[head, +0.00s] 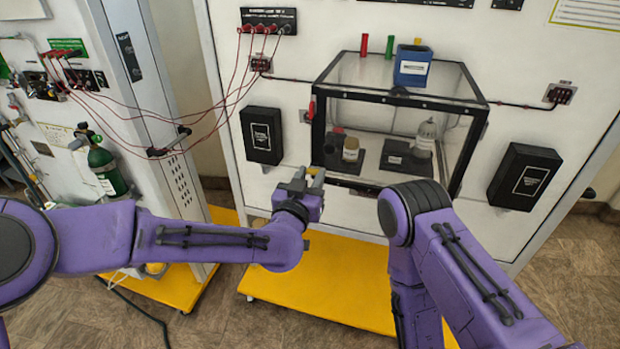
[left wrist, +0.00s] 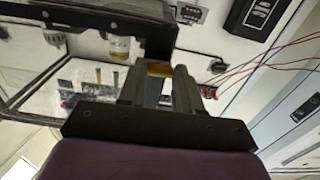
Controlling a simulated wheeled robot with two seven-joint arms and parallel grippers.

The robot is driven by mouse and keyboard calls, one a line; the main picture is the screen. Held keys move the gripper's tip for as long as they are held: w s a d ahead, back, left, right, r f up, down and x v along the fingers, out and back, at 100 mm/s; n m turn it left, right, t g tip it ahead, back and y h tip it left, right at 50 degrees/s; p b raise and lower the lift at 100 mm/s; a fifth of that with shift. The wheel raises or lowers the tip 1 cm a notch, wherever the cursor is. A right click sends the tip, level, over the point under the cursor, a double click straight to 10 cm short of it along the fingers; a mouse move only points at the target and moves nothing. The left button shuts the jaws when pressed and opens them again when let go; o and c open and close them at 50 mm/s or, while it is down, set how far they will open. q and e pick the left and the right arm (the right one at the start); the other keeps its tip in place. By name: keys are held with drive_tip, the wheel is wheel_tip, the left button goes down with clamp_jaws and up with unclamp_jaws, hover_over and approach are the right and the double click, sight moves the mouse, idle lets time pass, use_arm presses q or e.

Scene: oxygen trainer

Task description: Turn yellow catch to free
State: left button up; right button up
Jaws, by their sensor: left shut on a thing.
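A clear box with a black frame (head: 400,97) is mounted on the white panel. My left gripper (head: 306,178) is at the lower left corner of this box in the head view. In the left wrist view the fingers of my left gripper (left wrist: 161,88) are closed around the small yellow catch (left wrist: 160,69), just below the black frame edge. The fingers hide part of the catch, and its exact turn is hard to tell. My right arm shows in front of the box's right side, but its gripper is out of view.
Inside the box are a small jar (head: 351,150) and a clear bottle (head: 426,135) on dark blocks. A blue container (head: 412,66) stands on top. Black boxes (head: 262,135) and (head: 525,177) flank it. Red cables (head: 226,95) hang at the left. A yellow base (head: 335,290) lies below.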

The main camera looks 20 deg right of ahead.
use_arm(q)
drive_tip(key=n+b, duration=0.5)
drive_tip(key=n, duration=0.4)
drive_tip(key=shift+a+b, duration=0.1)
drive_tip(key=shift+b, duration=0.2)
drive_tip(key=n+b, duration=0.2)
drive_tip(key=n, duration=0.2)
drive_tip(key=shift+w+n+b, duration=0.1)
drive_tip(key=shift+n+b, duration=0.2)
drive_tip(key=shift+n, duration=0.1)
drive_tip(key=shift+a+r+n+b, duration=0.1)
drive_tip(key=shift+n+b, duration=0.95)
drive_tip(key=shift+n, duration=0.85)
drive_tip(key=o, duration=1.1)
drive_tip(key=shift+c, duration=0.2)
drive_tip(key=shift+r, duration=0.1)
